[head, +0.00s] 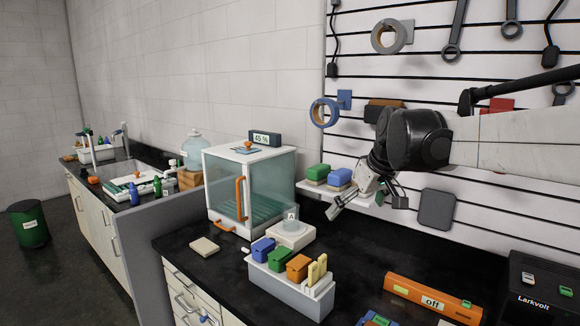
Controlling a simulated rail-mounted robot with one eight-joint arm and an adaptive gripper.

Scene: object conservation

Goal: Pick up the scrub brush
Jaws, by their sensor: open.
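I cannot tell for sure which thing is the scrub brush. A green-topped block (317,172) and a blue-topped block (339,177) with paler undersides sit side by side on a small white wall shelf (312,187). A brown block with a dark lower part (385,103) is at the slatted wall above, partly hidden by my arm. My gripper (352,203) is open, points down and left, and is just right of and below the blue-topped block. It appears empty. Part of the shelf is hidden behind it.
A glass cabinet with an orange handle (240,195) stands left of the gripper. Below are a scale with a beaker (291,234) and a grey rack of coloured boxes (290,290). An orange case (434,299) lies right. Dark worktop between them is clear.

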